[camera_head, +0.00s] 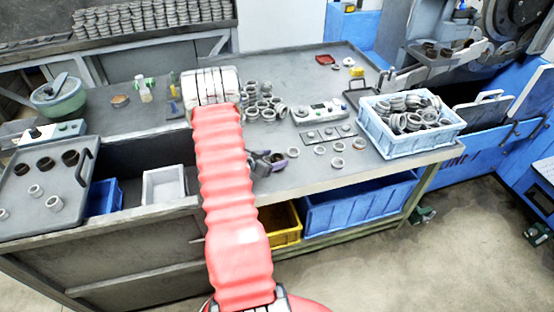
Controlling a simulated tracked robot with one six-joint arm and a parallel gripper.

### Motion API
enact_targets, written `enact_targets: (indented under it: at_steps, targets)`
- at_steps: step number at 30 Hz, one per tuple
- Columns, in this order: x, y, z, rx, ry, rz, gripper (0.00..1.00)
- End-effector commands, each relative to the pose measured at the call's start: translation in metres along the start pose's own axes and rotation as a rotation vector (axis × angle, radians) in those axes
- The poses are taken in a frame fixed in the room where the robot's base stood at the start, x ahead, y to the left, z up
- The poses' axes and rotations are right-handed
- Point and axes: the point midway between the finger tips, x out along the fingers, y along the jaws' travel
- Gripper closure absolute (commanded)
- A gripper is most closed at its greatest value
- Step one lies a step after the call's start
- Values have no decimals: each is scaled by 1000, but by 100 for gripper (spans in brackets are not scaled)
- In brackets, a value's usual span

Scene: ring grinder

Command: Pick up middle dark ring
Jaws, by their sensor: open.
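Three dark rings sit in a row at the back of the grey tray (62,184) at the left end of the bench. The middle dark ring (46,163) stands between a left one (20,169) and a right one (70,157), with gaps between them. My gripper (268,160) shows beside my red arm, near the front edge of the bench, well to the right of the tray. It looks open and empty, though it is small in view and partly hidden by the arm. No dark ring on the tray is hidden.
Light rings (53,203) lie on the tray's front part. A raised handle (86,166) edges its right side. A control box (42,135) and a green bowl (60,98) stand behind. Loose rings (262,100) and a blue crate (415,138) full of rings are at right.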

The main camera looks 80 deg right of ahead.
Motion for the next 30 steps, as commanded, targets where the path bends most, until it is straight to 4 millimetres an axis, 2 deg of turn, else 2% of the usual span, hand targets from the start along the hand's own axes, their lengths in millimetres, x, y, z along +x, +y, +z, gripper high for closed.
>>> enact_targets:
  at_steps: [7, 27, 30]
  targets:
    - [0, 0, 0, 0, 0, 0, 38]
    - [0, 0, 0, 0, 0, 0, 85]
    - [0, 0, 0, 0, 0, 0, 85]
